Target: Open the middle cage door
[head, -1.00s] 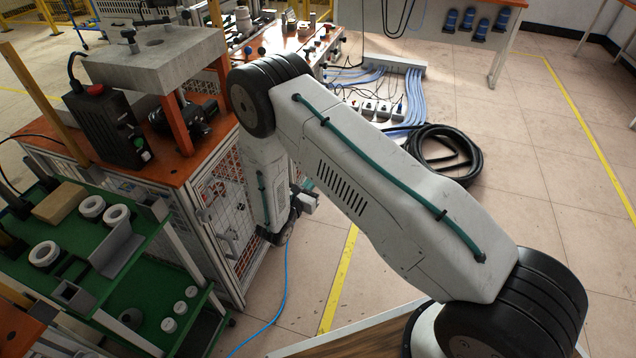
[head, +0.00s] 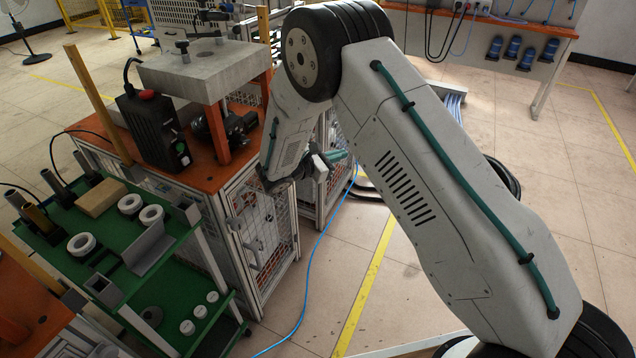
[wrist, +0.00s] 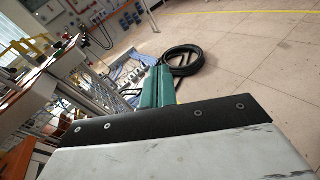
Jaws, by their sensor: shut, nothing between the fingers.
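The cage is a white-framed cabinet with wire mesh doors under an orange top (head: 92,128). A mesh door (head: 268,232) with handles near its left edge faces the aisle and looks flush with the frame. Another mesh panel (head: 322,192) stands farther back, partly hidden by my arm. I cannot tell which one is the middle door. My gripper (head: 338,156) is in front of the farther panel, above the floor, with its teal fingers pointing right. In the wrist view, the fingers of my gripper (wrist: 157,88) are shut together and empty, with mesh cage frames to their left.
A green-shelved cart (head: 75,222) with rings and blocks stands at the left, close to the cage. A blue cable (head: 313,268) lies on the floor beside the cage. A black hose coil (wrist: 183,60) lies on the floor beyond. Floor to the right is open.

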